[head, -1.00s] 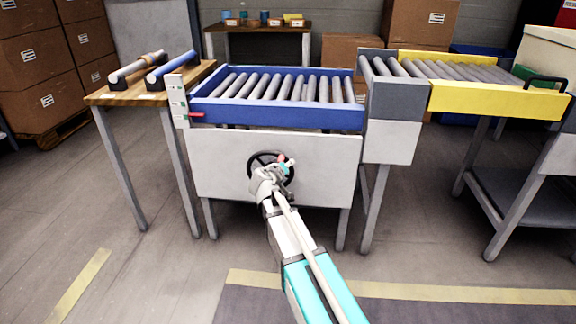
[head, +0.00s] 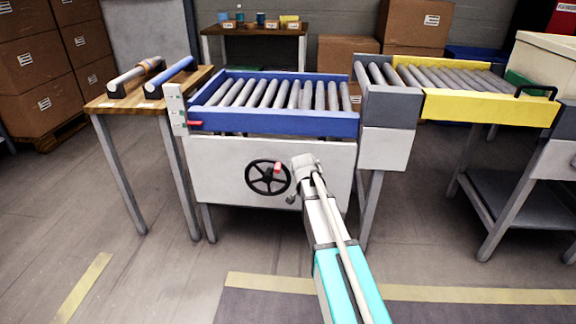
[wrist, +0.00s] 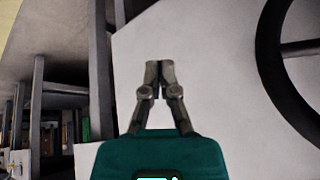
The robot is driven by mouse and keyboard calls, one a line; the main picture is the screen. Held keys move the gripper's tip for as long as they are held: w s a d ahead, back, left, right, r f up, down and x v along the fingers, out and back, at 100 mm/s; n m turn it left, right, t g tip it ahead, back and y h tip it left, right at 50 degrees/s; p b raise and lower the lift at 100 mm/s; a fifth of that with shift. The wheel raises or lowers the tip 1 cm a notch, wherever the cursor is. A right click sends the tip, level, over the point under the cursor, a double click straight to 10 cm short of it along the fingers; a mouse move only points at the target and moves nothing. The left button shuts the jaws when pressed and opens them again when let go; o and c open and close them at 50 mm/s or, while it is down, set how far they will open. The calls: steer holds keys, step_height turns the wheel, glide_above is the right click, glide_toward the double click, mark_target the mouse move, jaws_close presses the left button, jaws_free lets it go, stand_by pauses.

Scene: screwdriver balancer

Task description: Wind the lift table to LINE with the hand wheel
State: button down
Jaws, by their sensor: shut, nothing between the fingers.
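The black hand wheel (head: 250,178) is on the white front panel of the lift table and has a red knob (head: 277,168) at its upper right. Part of its rim (wrist: 275,80) shows at the right of the wrist view. My gripper (wrist: 160,68) is shut and empty, apart from the wheel, in front of bare panel. In the head view my wrist, right of the wheel, mostly hides it. The lift table (head: 275,122) has a blue roller top. Its red pointer (head: 195,123) sits low on the white scale (head: 175,105); the scale's lettering is too small to read.
A wooden side table (head: 125,100) stands left. A grey roller section (head: 388,105) and a yellow conveyor (head: 490,106) stand right. Open floor lies in front, with a yellow floor line (head: 400,292).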

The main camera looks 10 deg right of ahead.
steer(key=s+d+r+m+y+p, duration=0.1)
steer(key=d+r+m+y+p, duration=0.3)
steer(key=r+m+y, duration=0.7)
steer(key=r+y+p, duration=0.1)
steer(key=y, duration=0.2)
steer(key=shift+d+r+g, duration=0.2)
steer(key=shift+r+g, duration=0.2)
steer(key=shift+f, duration=0.1)
steer(key=w+a+f+b, duration=0.2)
steer(key=a, duration=0.4)
steer(key=w+a+f+b, duration=0.1)
steer(key=w+a+f, duration=0.1)
steer(key=a, duration=0.3)
steer(key=shift+a+b, duration=0.35)
steer(key=shift+a, duration=0.05)
